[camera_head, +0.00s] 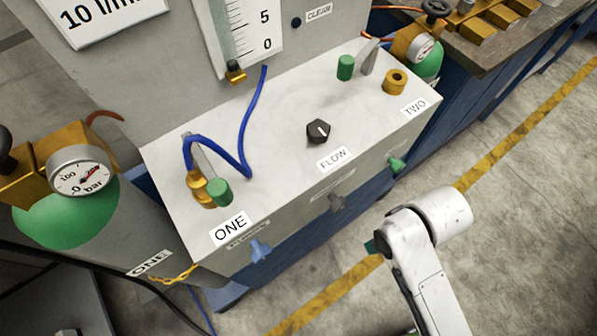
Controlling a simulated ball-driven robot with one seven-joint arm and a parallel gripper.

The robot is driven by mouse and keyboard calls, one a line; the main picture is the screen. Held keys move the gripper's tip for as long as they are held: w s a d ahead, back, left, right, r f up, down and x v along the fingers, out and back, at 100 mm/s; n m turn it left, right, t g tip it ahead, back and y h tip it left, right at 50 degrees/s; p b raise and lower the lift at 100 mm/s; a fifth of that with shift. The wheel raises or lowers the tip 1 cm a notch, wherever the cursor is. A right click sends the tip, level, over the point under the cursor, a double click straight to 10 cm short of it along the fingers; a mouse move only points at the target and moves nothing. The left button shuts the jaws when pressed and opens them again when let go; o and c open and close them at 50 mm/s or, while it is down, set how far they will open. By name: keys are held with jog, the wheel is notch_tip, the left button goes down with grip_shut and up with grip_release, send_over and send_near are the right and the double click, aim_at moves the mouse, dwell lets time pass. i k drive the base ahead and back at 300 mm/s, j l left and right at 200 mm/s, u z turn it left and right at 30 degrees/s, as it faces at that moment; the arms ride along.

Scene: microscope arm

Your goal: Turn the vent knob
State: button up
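No label that I can read says vent, so I cannot tell which knob is the vent knob. A black round knob (318,131) with a pale pointer line stands on the grey box top behind the FLOW label (332,158). The front face of the box carries a blue knob (259,250) at left, a grey knob (336,201) in the middle and a green knob (396,164) at right. Small plates by them are too blurred to read. My white arm shows at lower right, apart from the box. I cannot make out gripper fingers.
A blue hose (246,126) loops over the left of the box top. Green-capped fittings stand near ONE (230,228) and TWO (415,106). A gas cylinder with a gauge (82,176) stands at left. Concrete floor with a yellow line (480,166) is open in front.

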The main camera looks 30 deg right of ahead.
aim_at(397, 165)
jog(key=k+j+z, duration=0.15)
jog(key=j+z, duration=0.3)
jog(key=k+j+z, duration=0.15)
jog(key=j+z, duration=0.15)
jog(key=z, duration=0.15)
